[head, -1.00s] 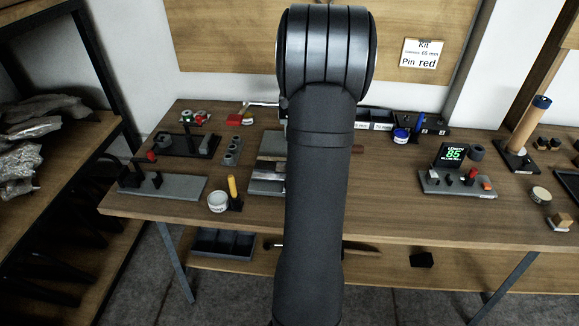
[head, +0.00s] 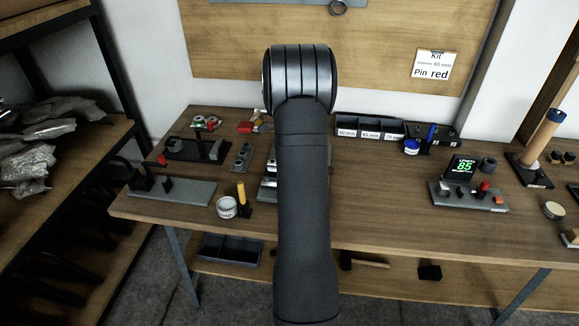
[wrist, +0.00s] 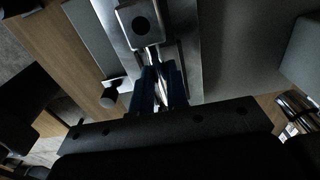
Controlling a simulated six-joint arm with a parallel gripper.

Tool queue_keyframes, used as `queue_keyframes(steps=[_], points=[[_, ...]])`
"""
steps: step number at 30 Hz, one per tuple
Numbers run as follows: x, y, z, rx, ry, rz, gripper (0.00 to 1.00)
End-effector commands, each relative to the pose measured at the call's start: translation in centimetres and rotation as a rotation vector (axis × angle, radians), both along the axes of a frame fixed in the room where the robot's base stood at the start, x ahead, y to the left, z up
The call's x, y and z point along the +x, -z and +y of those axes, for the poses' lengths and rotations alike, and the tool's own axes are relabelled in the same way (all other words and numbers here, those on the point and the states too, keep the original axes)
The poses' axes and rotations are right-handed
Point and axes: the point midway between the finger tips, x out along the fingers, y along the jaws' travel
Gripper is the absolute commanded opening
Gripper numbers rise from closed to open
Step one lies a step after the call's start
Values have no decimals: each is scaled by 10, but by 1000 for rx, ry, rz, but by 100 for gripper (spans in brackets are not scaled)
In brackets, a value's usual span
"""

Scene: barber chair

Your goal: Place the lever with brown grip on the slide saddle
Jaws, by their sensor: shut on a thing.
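In the wrist view, my gripper (wrist: 160,82) has its dark blue fingers shut on a narrow metal bar, which I take to be the lever (wrist: 153,57). The bar runs to a square silver block with a round hole (wrist: 141,24). This block lies over a bright metal plate (wrist: 188,50), probably the slide saddle; I cannot tell whether they touch. The brown grip is not clearly visible in the wrist view. In the head view, my arm hides my gripper and most of the slide, with only silver edges (head: 269,183) showing left of the arm.
A yellow-handled tool (head: 241,192) and a white round container (head: 227,207) stand on the left. A display reading 85 (head: 463,168) stands on the right, with labelled bins (head: 370,128) at the back.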

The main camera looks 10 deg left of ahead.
Motion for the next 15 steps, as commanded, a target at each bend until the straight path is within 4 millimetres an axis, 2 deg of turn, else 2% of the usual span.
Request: queue_keyframes(steps=[3,14,15], points=[[0,14,0,0,0,0,0],[0,17,0,0,0,0,0],[0,18,0,0,0,0,20]])
